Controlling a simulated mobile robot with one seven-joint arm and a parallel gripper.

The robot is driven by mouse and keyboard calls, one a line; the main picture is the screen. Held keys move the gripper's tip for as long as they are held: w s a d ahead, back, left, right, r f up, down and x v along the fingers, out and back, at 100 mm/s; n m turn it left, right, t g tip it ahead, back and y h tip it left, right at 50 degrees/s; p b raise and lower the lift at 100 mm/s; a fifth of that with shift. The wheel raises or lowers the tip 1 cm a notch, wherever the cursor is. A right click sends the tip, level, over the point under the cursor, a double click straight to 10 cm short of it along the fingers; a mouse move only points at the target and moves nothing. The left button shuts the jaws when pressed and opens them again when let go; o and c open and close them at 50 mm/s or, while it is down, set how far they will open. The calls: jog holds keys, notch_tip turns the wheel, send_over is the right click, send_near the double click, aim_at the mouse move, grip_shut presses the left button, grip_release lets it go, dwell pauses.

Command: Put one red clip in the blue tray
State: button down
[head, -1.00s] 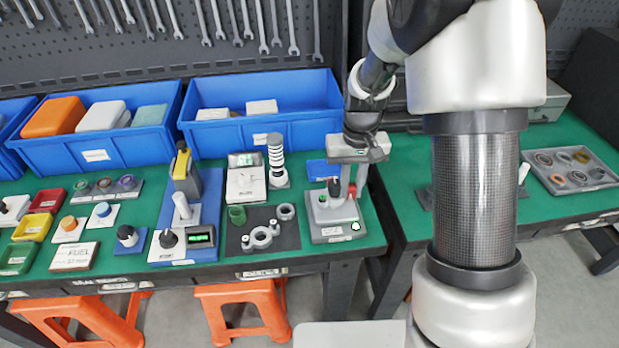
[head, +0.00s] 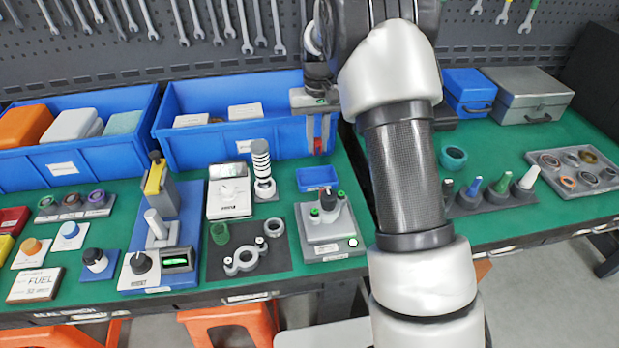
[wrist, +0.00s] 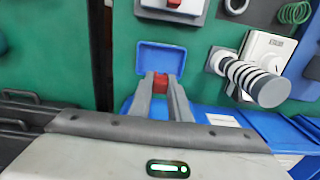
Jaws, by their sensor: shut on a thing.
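My gripper (head: 319,142) is shut on a small red clip (wrist: 160,83), which sits between the fingertips in the wrist view. A bit of red also shows at the fingertips in the head view. The small blue tray (head: 317,188) lies on the green bench just below the gripper in the head view, behind a grey test unit. In the wrist view the tray (wrist: 162,46) shows beyond the fingertips and looks empty where visible; its near part is hidden by the fingers and clip. The clip appears above the tray, apart from its floor.
The grey test unit (head: 329,246) with a dark knob stands in front of the tray. A striped cylinder (head: 261,165) stands to its left. A large blue bin (head: 250,150) is behind. A gap separates this bench from the right one.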

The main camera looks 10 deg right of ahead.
aim_at(316, 179)
notch_tip(316, 179, down, 10)
jog(key=shift+r+b, duration=0.1)
jog(key=shift+b, duration=0.5)
jog(key=shift+f, duration=0.2)
jog(key=c, duration=1.7)
grip_release()
jog(key=shift+o, duration=0.2)
jog(key=shift+r, duration=0.1)
